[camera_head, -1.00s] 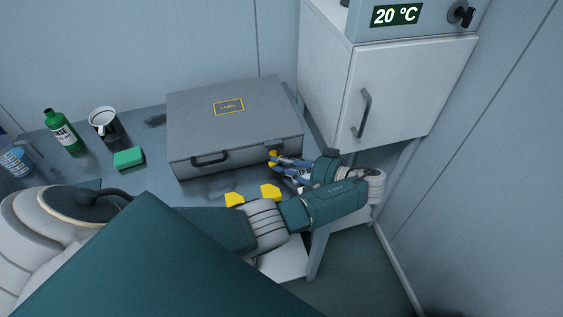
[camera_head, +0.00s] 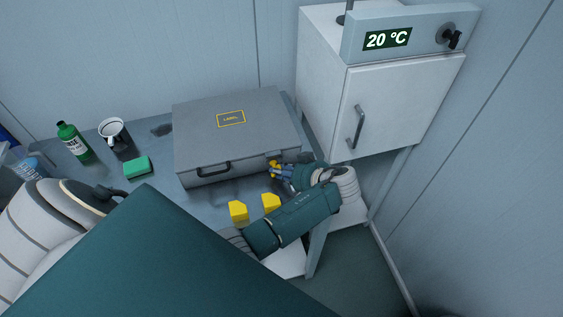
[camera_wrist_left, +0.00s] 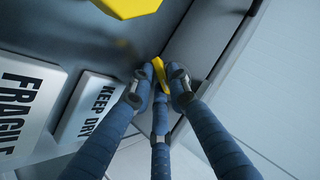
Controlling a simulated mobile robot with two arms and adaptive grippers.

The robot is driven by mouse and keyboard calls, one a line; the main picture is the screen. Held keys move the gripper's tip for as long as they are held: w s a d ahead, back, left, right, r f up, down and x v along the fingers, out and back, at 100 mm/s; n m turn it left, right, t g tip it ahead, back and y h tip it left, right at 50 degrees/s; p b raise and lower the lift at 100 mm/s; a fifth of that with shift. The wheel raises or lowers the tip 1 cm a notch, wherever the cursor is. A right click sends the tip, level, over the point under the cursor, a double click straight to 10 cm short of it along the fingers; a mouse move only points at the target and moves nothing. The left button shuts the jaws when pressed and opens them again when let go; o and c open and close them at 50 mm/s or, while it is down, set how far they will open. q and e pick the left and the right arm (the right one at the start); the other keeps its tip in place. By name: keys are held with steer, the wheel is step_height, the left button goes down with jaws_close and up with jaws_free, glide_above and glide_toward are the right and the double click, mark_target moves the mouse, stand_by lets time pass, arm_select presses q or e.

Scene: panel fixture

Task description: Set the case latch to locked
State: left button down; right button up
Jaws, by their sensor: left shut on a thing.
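The grey case (camera_head: 228,135) lies closed on the table, with a yellow label on its lid and a dark handle on its front. Its small yellow latch (camera_head: 274,164) is at the right end of the front face. My left gripper (camera_head: 277,169) is at that latch, its blue fingers partly hidden by the wrist. In the left wrist view the fingertips (camera_wrist_left: 160,84) are closed around the yellow latch piece (camera_wrist_left: 160,72). The latch's exact setting is hard to read. My right gripper is not in view.
Two yellow blocks (camera_head: 238,211) stand in front of the case. A white cabinet (camera_head: 392,105) stands close on the right. The wrist view shows "FRAGILE" and "KEEP DRY" labels (camera_wrist_left: 90,106).

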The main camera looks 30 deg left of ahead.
arm_select(q)
steer(key=shift+s+a+r+n+t+h+p, duration=0.1)
steer(key=shift+s+n+t+h+p, duration=0.05)
steer(key=shift+n+t+h+p, duration=0.2)
steer(key=shift+s+a+r+n+t+h+p, duration=0.1)
steer(key=shift+n+t+h+p, duration=0.15)
steer(key=shift+t+h+p, duration=0.15)
steer(key=shift+s+a+n+t+h, duration=0.1)
steer(key=shift+a+n+t+h, duration=0.05)
steer(key=shift+n+t+h, duration=0.8)
steer(key=c, duration=2)
jaws_free()
steer(key=shift+o, duration=0.3)
steer(key=shift+f, duration=0.1)
steer(key=v, duration=0.7)
